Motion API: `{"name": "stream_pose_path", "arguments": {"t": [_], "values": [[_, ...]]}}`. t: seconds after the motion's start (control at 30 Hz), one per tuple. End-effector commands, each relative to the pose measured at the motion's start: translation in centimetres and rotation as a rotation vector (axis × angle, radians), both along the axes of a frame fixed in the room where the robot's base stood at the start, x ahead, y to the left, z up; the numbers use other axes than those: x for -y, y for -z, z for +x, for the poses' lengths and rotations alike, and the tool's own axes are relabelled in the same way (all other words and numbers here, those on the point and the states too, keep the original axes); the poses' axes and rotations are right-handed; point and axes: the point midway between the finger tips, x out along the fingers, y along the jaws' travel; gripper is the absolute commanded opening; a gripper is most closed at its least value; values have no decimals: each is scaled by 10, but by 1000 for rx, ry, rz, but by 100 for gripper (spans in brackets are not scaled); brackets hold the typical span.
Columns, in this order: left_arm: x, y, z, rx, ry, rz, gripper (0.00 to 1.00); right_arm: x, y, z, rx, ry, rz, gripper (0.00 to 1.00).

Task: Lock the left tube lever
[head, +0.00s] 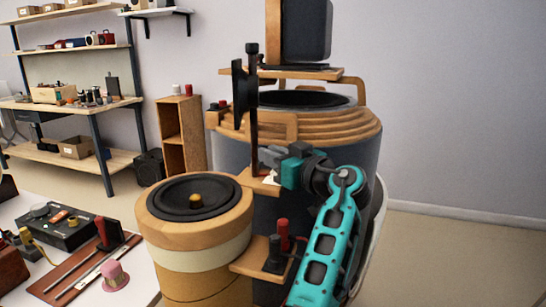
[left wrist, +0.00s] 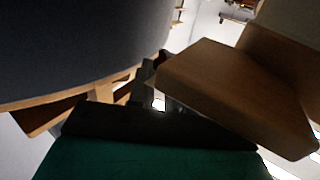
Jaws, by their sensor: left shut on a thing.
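My left gripper (head: 272,160), at the end of the teal arm, is shut at the upper wooden bracket (head: 256,183) between the tan drum and the large dark cylinder. What it holds is mostly hidden by the jaws; from its place it seems to be the left tube lever. A tall black upright (head: 252,105) rises just behind the jaws. In the left wrist view, the fingers (left wrist: 150,97) are dark and partly hidden beside a wooden block (left wrist: 235,90). A red-handled lever with a black base (head: 282,236) stands on the lower bracket. My right gripper is not in view.
The tan drum (head: 195,255) with a black speaker cone stands left of the gripper. The large cylinder (head: 365,155) with stepped wooden rings is close behind my arm. A white table (head: 135,290) with tools is at lower left. Floor at right is clear.

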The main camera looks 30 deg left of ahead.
Motion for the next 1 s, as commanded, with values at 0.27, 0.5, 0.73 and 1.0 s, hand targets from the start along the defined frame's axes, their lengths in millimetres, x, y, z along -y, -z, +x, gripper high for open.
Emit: {"name": "stream_pose_path", "arguments": {"t": [0.27, 0.5, 0.73, 1.0], "values": [[-7, 3, 5, 2, -169, 4, 0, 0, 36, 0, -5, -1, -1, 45], [-9, 0, 5, 3, -245, 2, 0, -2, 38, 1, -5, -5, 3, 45], [-9, -1, 5, 2, -249, 2, 0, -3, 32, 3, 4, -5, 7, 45], [-9, -1, 5, 2, -249, 1, 30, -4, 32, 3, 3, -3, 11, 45]]}}
